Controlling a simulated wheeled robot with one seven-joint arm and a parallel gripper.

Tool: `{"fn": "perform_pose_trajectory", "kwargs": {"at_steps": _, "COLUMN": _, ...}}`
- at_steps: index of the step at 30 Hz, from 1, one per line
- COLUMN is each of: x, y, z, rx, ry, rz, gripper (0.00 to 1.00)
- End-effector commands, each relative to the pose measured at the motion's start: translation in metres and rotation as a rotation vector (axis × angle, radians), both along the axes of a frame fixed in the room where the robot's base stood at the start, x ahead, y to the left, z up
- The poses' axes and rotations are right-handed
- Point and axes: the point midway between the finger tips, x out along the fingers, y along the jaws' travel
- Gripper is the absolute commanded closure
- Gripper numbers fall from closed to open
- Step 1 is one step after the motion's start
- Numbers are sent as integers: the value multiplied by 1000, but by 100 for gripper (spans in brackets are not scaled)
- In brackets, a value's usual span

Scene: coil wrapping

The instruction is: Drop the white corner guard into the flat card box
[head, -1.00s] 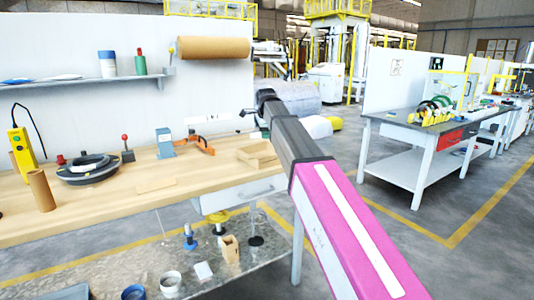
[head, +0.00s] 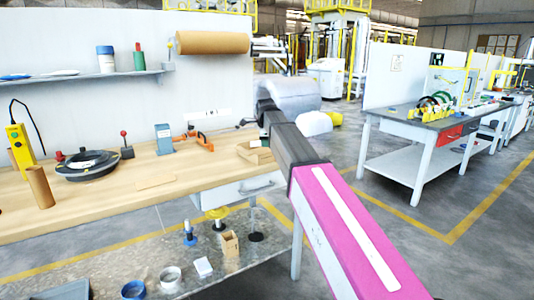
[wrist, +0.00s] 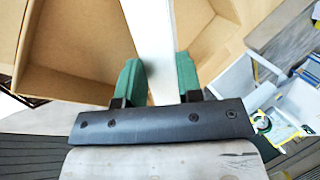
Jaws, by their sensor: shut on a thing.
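In the wrist view my gripper (wrist: 160,82) has its two green fingers shut on the white corner guard (wrist: 153,40), a long pale strip running up and out of the picture. The flat card box (wrist: 72,85), brown and open-topped, lies behind the guard and fingers, close to them. I cannot tell whether the guard touches it.
The wooden bench (head: 110,205) carries a dark round reel (head: 88,168), a brown tube (head: 40,188), a blue block (head: 164,138) and an orange clamp (head: 200,143) left of the box. A smaller card box (head: 230,243) stands on the lower shelf.

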Motion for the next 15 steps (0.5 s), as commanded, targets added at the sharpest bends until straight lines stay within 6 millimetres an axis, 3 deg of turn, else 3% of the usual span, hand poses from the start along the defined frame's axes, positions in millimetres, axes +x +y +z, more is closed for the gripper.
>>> {"fn": "perform_pose_trajectory", "kwargs": {"at_steps": 2, "x": 0, "y": 0, "z": -1, "rx": 2, "ry": 3, "rz": -1, "gripper": 100}}
{"fn": "perform_pose_trajectory", "kwargs": {"at_steps": 3, "x": 0, "y": 0, "z": -1, "rx": 2, "ry": 4, "rz": -1, "gripper": 57}}
{"fn": "perform_pose_trajectory", "kwargs": {"at_steps": 5, "x": 0, "y": 0, "z": -1, "rx": 1, "ry": 3, "rz": -1, "gripper": 37}}
{"fn": "perform_pose_trajectory", "kwargs": {"at_steps": 15, "x": -1, "y": 0, "z": 1, "rx": 1, "ry": 2, "rz": -1, "gripper": 37}}
